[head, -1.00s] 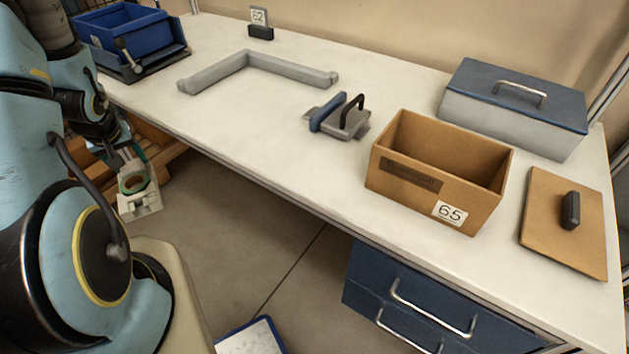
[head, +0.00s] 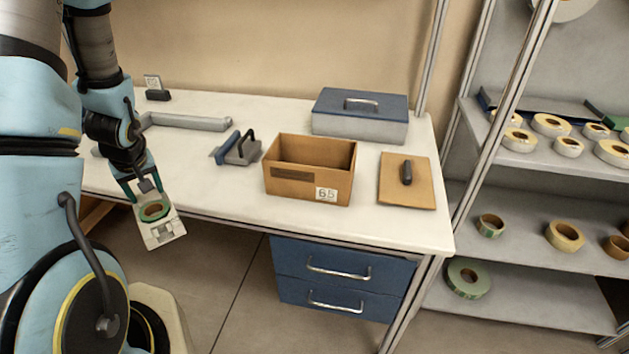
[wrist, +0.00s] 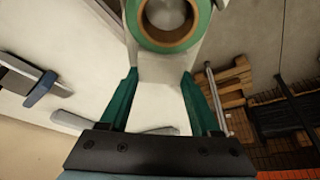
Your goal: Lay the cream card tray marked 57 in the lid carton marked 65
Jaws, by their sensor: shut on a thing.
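My gripper (head: 142,192) is shut on a cream card tray (head: 163,233) that carries a green-rimmed tape reel (head: 154,210). The tray hangs tilted in front of the table's front edge, at the left of the head view. In the wrist view the green fingers (wrist: 160,105) grip the near end of the tray (wrist: 160,68), with the reel (wrist: 168,22) on its far part. I cannot read a number on the tray. The brown carton marked 65 (head: 292,190) stands open on the table, right of the gripper, its lid (head: 407,195) lying beside it.
A grey box with a blue lid (head: 360,118) stands behind. A grey angled bar (head: 185,122) lies at the back left. Shelves with tape reels (head: 530,200) stand at right. Blue drawers (head: 340,275) sit under the table.

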